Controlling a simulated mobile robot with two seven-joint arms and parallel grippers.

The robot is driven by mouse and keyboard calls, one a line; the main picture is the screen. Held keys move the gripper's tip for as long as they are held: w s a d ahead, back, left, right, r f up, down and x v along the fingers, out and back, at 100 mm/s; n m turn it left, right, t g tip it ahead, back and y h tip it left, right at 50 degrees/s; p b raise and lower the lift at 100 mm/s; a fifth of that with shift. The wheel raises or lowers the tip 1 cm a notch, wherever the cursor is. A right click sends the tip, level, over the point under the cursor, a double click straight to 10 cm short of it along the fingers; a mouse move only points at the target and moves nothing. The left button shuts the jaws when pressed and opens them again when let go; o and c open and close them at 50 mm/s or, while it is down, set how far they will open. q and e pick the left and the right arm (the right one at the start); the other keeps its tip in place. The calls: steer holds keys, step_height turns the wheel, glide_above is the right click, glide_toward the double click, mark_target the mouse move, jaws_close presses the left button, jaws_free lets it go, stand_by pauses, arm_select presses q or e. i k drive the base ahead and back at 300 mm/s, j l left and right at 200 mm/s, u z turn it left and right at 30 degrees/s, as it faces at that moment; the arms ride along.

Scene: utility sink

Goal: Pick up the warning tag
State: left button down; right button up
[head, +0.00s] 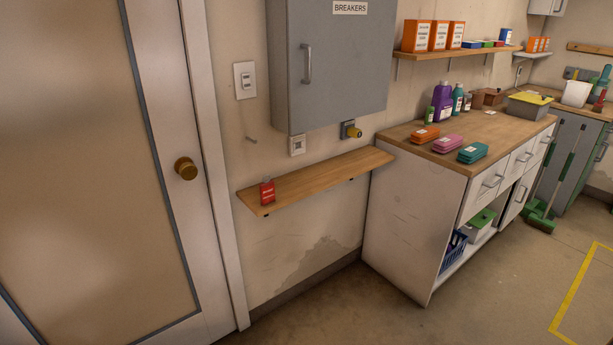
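A small red tag (267,192) with pale markings, which looks like the warning tag, stands near the left end of a narrow wooden wall shelf (325,178). A thin loop shows at its top. The lettering is too small to read. Neither of my grippers is in the head view, and nothing is touching the tag.
A grey breaker cabinet (330,65) hangs above the shelf. A closed door (95,180) with a brass knob is at the left. A white cabinet (405,220) with a wooden top stands right of the shelf. Open floor (345,310) lies in front.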

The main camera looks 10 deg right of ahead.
mark_target(267, 189)
steer(key=i+l+z, duration=0.1)
steer(key=i+z, duration=0.35)
steer(key=i, duration=0.25)
steer(key=i+j+z, duration=0.15)
steer(key=i+z, duration=0.3)
steer(key=i, duration=0.25)
steer(key=i+l+u, duration=0.25)
steer(key=i+u, duration=0.2)
steer(key=i+l+u, duration=0.5)
steer(key=l+u, duration=0.1)
steer(key=u, duration=0.3)
steer(key=l+u, duration=0.15)
steer(key=u, duration=0.2)
steer(key=l+u, duration=0.1)
steer(key=u, duration=0.3)
steer(key=l+u, duration=0.15)
steer(key=u, duration=0.25)
steer(key=l+u, duration=0.15)
steer(key=u, duration=0.25)
steer(key=k+l+u, duration=0.15)
steer(key=u, duration=0.2)
steer(key=k+l+u, duration=0.1)
steer(key=u, duration=0.3)
steer(key=k+l+u, duration=0.1)
steer(key=u, duration=0.3)
